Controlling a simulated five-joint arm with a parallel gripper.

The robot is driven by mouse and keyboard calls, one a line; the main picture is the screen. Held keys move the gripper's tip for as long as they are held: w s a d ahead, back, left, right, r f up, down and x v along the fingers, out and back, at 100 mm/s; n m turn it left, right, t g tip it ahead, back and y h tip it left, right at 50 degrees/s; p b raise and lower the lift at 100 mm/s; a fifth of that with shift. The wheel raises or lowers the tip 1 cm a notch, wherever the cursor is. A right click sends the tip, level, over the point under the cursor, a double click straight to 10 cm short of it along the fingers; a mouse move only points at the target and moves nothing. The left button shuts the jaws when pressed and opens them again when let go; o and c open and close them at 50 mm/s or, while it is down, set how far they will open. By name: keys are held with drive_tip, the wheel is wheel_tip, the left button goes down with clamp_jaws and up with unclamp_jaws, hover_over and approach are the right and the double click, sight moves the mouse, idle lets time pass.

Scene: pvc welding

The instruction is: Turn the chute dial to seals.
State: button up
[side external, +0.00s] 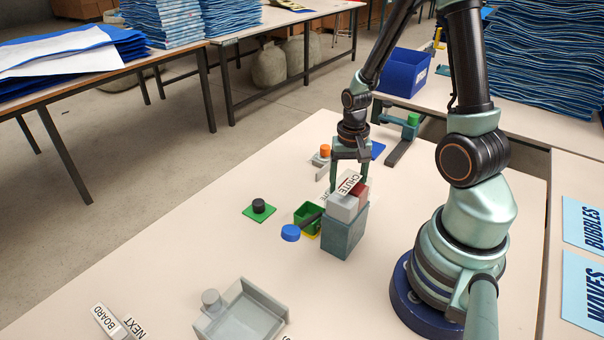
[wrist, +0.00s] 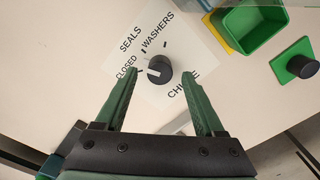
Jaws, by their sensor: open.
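The chute dial (wrist: 158,70) is a round black knob on a white plate (wrist: 185,35) in the wrist view. The plate is printed CHUTE, CLOSED, SEALS and WASHERS. The knob's white mark points left, toward CLOSED. My gripper (wrist: 157,72) is open, with one green finger on each side of the knob and visible gaps between. I cannot tell its height above the knob.
In the side view, a teal block (side external: 344,233) with grey and red parts on top stands in front of my gripper. A green bin (side external: 305,216), a blue knob (side external: 290,232) and a black knob on a green base (side external: 258,206) are to its left. A grey tray (side external: 245,312) lies nearer.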

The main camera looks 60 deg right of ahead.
wheel_tip(320, 180, up, 11)
drive_tip(key=shift+f, duration=0.2)
idle(0.5)
drive_tip(key=f+n, duration=0.2)
drive_tip(key=f, duration=0.2)
drive_tip(key=f+n, duration=0.2)
drive_tip(key=f, duration=0.2)
drive_tip(key=f+n, duration=0.2)
drive_tip(key=f, duration=0.2)
drive_tip(key=shift+s+f, duration=0.2)
drive_tip(key=shift+f, duration=0.15)
